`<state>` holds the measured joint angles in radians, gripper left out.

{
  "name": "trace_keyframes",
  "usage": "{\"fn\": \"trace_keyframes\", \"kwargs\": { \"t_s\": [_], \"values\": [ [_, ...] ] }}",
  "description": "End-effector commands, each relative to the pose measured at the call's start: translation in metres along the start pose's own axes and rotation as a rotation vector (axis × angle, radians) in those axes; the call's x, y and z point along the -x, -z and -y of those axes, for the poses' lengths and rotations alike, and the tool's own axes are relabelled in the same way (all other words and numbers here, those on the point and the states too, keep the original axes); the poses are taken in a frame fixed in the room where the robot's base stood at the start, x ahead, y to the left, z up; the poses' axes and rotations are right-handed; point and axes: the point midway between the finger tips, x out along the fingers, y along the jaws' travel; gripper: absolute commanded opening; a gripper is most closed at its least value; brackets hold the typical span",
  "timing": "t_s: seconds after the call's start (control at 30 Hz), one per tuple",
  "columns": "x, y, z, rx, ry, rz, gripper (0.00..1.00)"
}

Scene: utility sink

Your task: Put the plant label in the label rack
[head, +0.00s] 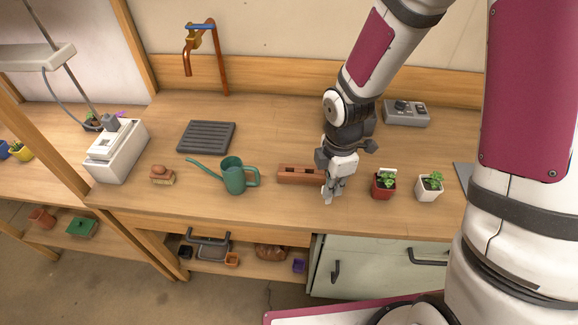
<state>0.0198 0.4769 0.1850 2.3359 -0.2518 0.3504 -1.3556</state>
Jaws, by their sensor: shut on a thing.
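My gripper (329,197) points down over the front part of the wooden worktop, at the right end of the label rack. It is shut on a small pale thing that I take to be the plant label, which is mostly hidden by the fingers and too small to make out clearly. The label rack (296,174) is a low reddish-brown block lying lengthwise on the worktop. Its right end is hidden behind my gripper. I cannot tell whether the held thing touches the rack.
A green watering can (234,177) stands left of the rack. A red pot (383,187) and a white pot (428,189) with plants stand to the right. The worktop's front edge is close.

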Motion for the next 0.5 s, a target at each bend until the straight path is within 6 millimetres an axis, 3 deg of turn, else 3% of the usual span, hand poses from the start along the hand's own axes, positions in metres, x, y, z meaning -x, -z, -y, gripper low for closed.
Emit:
{"fn": "trace_keyframes", "kwargs": {
  "t_s": [0.17, 0.5],
  "values": [
    [-0.004, 0.009, -0.020, 0.040, -0.004, -0.001, 0.00],
    [-0.014, 0.041, -0.097, 0.037, -0.004, -0.001, 0.00]
  ]
}}
